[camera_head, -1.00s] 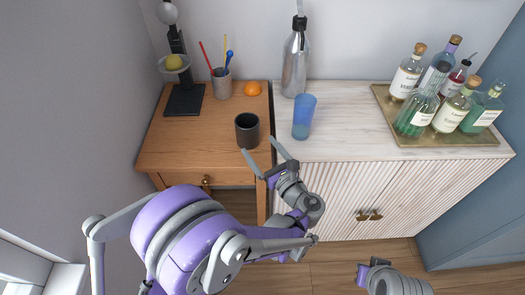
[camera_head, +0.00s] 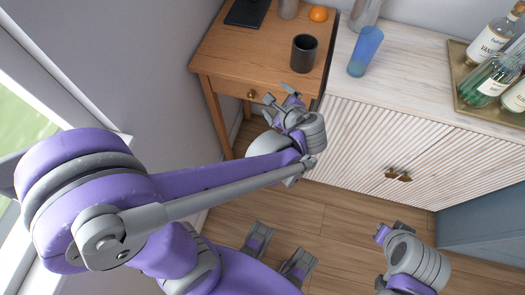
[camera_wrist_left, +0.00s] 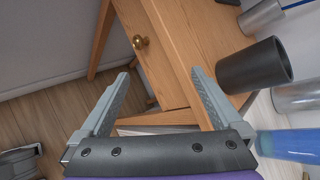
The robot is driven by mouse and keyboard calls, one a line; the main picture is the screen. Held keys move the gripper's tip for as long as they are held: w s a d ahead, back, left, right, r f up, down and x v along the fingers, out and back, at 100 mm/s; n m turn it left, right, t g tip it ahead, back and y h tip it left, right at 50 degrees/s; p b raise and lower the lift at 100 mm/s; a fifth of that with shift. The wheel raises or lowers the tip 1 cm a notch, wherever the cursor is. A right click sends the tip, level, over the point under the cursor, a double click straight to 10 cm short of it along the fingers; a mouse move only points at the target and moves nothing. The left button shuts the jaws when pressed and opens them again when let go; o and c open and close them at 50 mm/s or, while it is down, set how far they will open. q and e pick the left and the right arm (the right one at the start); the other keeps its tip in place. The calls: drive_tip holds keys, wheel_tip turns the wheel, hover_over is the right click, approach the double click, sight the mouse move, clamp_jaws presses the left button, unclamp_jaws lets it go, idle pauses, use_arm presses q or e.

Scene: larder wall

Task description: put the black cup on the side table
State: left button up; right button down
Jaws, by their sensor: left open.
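The black cup (camera_head: 304,53) stands upright on the wooden side table (camera_head: 240,55), near its right front corner. In the left wrist view the cup (camera_wrist_left: 250,66) is at the right, beyond the right-hand finger, with a gap between them. My left gripper (camera_head: 279,95) is open and empty in front of the table's front edge, below and left of the cup; the wrist view shows its spread fingers (camera_wrist_left: 160,76) over the drawer front. My right gripper (camera_head: 381,233) is low at the right, away from the furniture; its jaws are not clear.
A blue glass (camera_head: 365,52) stands on the white ribbed cabinet (camera_head: 420,80), close to the cup. An orange (camera_head: 318,14) and a dark stand base (camera_head: 246,13) are at the table's back. A bottle tray (camera_head: 462,100) is at the right. A drawer knob (camera_head: 252,94) sticks out.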

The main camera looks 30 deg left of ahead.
use_arm(q)
drive_tip(key=s+d+f+n+g+h, duration=0.1)
drive_tip(key=s+n+h, duration=0.3)
drive_tip(key=s+n, duration=0.4)
drive_tip(key=s+d+f+n+g+h, duration=0.1)
drive_tip(key=s+d+n+h, duration=0.3)
drive_tip(key=s+n, duration=0.4)
drive_tip(key=shift+f+n+h, duration=0.4)
drive_tip(key=shift+f, duration=0.1)
